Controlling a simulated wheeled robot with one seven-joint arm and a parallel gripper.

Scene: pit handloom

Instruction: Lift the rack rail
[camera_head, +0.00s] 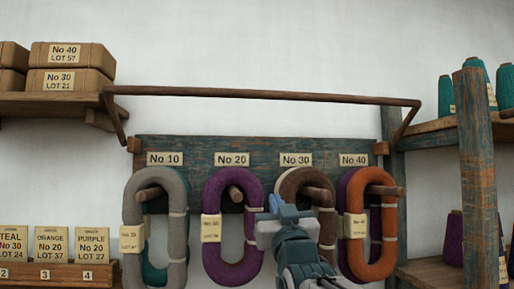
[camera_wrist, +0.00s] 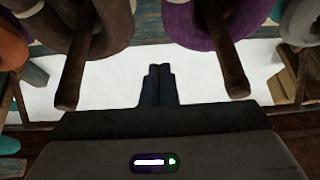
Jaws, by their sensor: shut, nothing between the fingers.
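The rack rail (camera_head: 262,94) is a thin brown bar spanning above the labelled board, with a side arm running down to each end of the board. It stands clear above the pegs and skeins. My gripper (camera_head: 275,203) is below the rail, in front of the brown skein's left edge, and does not touch the rail. In the wrist view my gripper (camera_wrist: 161,70) is shut and empty, pointing between two pegs. A dark brown strip at the lower edges of that view may be the rail; I cannot tell.
Pegs on the board (camera_head: 200,143) carry a grey skein (camera_head: 132,215), a purple skein (camera_head: 212,230), a brown skein (camera_head: 328,225) and an orange skein (camera_head: 386,230). Boxes (camera_head: 70,57) sit on the left shelf. A post (camera_head: 473,180) and cone shelves stand at right.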

